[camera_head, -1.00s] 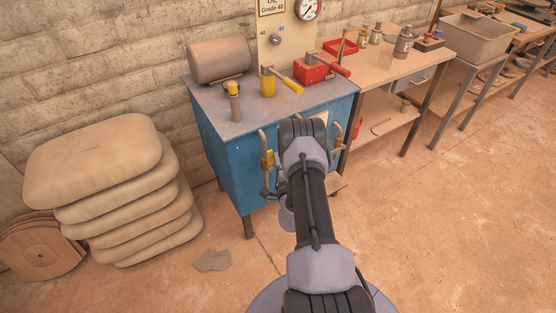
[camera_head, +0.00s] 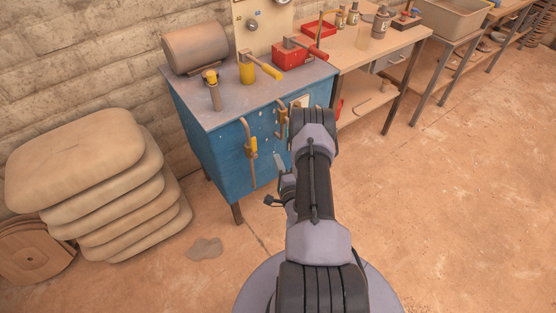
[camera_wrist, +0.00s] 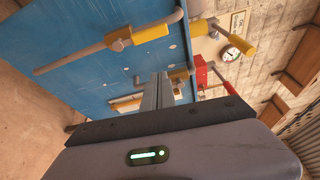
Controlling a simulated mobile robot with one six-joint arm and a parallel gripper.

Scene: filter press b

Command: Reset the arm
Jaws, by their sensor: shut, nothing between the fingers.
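My gripper (camera_wrist: 158,92) shows in the wrist view with its two grey fingers together and nothing between them. It points toward the front of the blue cabinet (camera_wrist: 80,45), apart from it as far as I can tell. In the head view my arm reaches forward to the cabinet (camera_head: 215,150), and the arm links hide most of the gripper. Pipe levers with yellow sleeves (camera_head: 251,147) stand on the cabinet front. One such lever (camera_wrist: 118,44) crosses the upper left of the wrist view.
On the cabinet top are a motor (camera_head: 196,46), a yellow-handled valve (camera_head: 247,70) and a red valve (camera_head: 291,52). A workbench (camera_head: 375,55) stands to the right. Stacked cushion-like bags (camera_head: 80,160) lie on the left. The floor at right is clear.

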